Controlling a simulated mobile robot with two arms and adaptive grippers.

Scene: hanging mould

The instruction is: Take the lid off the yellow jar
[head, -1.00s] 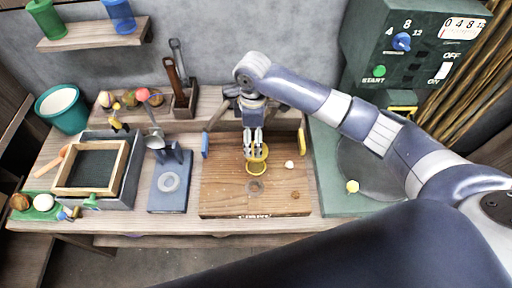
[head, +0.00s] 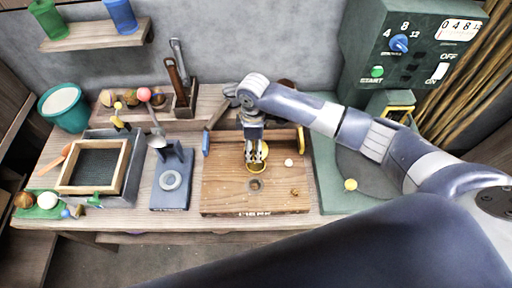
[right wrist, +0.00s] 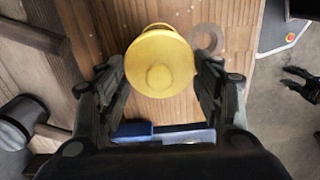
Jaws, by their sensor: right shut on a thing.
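The yellow jar (head: 257,167) stands on the wooden board (head: 225,190), mostly hidden by my gripper in the head view. In the right wrist view its round yellow lid (right wrist: 160,62) with a central knob faces the camera and hides the body below. My right gripper (head: 256,152) points down at the jar. Its fingers (right wrist: 163,85) are on either side of the lid and shut on it; the exact contact is hard to see. Whether the lid is apart from the jar cannot be told. Dark fingers, apparently my left gripper (right wrist: 300,85), show at the right edge of the right wrist view.
A blue stand (head: 171,195) is left, a green machine (head: 410,60) right. The board's front left is clear.

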